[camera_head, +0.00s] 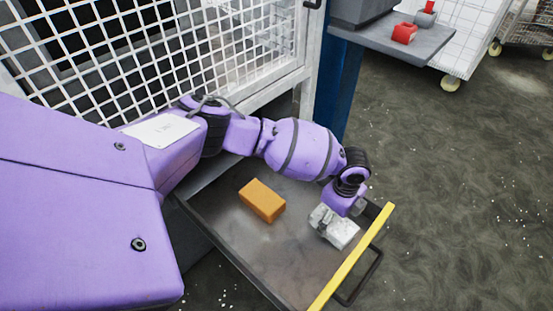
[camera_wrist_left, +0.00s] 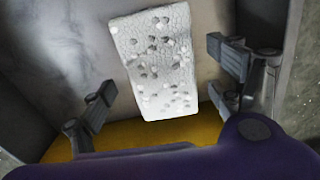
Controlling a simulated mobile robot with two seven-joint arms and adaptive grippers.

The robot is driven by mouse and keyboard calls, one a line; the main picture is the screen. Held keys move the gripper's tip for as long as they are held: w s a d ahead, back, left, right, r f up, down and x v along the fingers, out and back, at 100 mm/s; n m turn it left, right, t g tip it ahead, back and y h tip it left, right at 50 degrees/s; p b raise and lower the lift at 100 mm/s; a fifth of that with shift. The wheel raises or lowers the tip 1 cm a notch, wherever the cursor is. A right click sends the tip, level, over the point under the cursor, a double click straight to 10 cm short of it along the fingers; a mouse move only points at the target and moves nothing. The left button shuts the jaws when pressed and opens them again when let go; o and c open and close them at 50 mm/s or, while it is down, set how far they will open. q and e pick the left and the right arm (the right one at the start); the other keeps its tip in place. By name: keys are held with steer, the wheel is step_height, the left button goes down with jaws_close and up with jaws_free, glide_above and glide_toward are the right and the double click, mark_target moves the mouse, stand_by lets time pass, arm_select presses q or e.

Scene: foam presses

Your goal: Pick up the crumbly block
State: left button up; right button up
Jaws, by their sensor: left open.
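The crumbly block is a white, pitted, cracked block (camera_head: 340,232) on the floor of a grey metal tray (camera_head: 230,235), near its yellow-edged end. In the left wrist view the block (camera_wrist_left: 155,62) lies ahead of my left gripper (camera_wrist_left: 165,95), extending between and beyond its fingers. The fingers are spread wide, with a gap on each side of the block. In the head view my left gripper (camera_head: 336,220) is right over the block and partly hides it. My right gripper is not in view.
An orange-brown block (camera_head: 262,201) lies in the tray, left of the white one. A yellow bar (camera_head: 352,257) edges the tray. A white mesh guard (camera_head: 150,60) stands behind. A grey shelf (camera_head: 395,40) holds a red piece (camera_head: 404,33). Speckled floor at right is open.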

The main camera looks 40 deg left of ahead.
arm_select(q)
step_height(320, 180, down, 2)
steer(key=shift+w+f, duration=0.1)
steer(key=shift+f, duration=0.1)
steer(key=c, duration=1.1)
steer(key=shift+r, duration=0.1)
steer(key=shift+c, duration=0.2)
